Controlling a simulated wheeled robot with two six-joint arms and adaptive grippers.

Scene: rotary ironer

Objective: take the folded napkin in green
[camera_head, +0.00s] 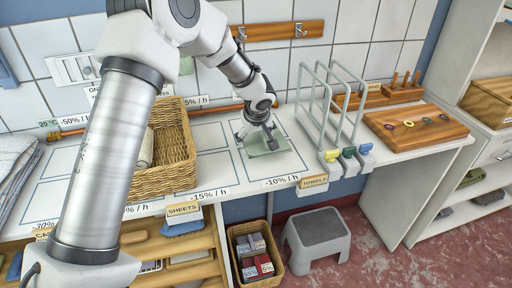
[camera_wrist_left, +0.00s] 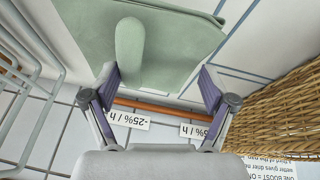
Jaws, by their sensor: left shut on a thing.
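The green folded napkin (camera_head: 262,150) lies on the white counter inside a marked outline, behind the -10% / h label. In the left wrist view the napkin (camera_wrist_left: 175,50) fills the top middle, and a rounded green ridge rises from it between the fingers. My left gripper (camera_head: 257,140) reaches down onto the napkin from above. My right gripper is in neither view.
A wicker basket (camera_head: 178,153) stands left of the napkin, with a pale roll in it. A grey wire rack (camera_head: 332,115) stands close on the right. A grey step stool (camera_head: 316,238) is on the floor.

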